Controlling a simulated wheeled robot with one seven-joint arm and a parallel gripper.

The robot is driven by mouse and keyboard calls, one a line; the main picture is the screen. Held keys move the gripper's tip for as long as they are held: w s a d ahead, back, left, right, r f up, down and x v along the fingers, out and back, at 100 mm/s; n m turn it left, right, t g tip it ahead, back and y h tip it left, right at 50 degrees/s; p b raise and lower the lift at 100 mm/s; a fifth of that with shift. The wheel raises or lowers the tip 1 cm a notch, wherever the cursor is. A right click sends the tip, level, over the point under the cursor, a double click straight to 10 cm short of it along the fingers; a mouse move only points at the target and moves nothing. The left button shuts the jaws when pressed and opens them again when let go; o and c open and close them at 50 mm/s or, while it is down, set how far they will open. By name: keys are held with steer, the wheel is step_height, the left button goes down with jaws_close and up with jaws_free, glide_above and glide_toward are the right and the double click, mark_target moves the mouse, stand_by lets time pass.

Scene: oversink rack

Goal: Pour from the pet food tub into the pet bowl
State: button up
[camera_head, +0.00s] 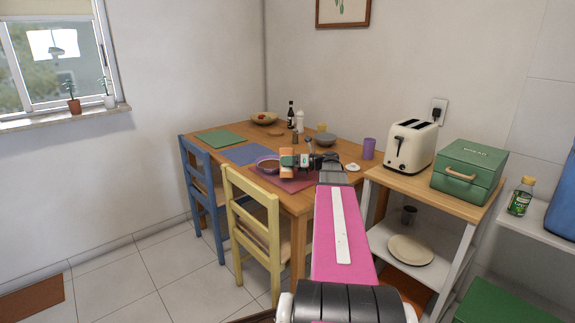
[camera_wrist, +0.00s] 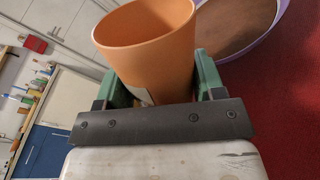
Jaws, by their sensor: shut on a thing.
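My gripper (camera_head: 288,160) is shut on an orange tub (camera_wrist: 148,45), with one green finger on each side of it. The tub also shows in the head view (camera_head: 287,170), just right of the pet bowl and above the table. In the wrist view the tub's open mouth faces up the picture, and I cannot see any food inside it. The purple pet bowl (camera_head: 261,159) sits on a red mat and is partly hidden by the tub and gripper. In the wrist view the bowl (camera_wrist: 282,22) is at the top right, with a brown filling inside.
The red mat (camera_head: 300,185) lies on the wooden table. A grey bowl (camera_head: 325,139), a purple cup (camera_head: 369,148) and a white dish (camera_head: 352,167) stand nearby. A yellow chair (camera_head: 250,205) is at the front edge. A toaster (camera_head: 408,146) stands right.

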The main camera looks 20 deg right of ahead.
steer(key=n, duration=0.1)
steer(key=w+n, duration=0.1)
steer(key=n, duration=0.1)
steer(key=shift+w+d+r+n+t, duration=0.25)
steer(key=shift+d+n+t, duration=0.05)
steer(key=shift+n, duration=0.1)
steer(key=shift+w+d+r+n, duration=0.15)
steer(key=shift+w+n, duration=0.15)
steer(key=shift+n, duration=0.6)
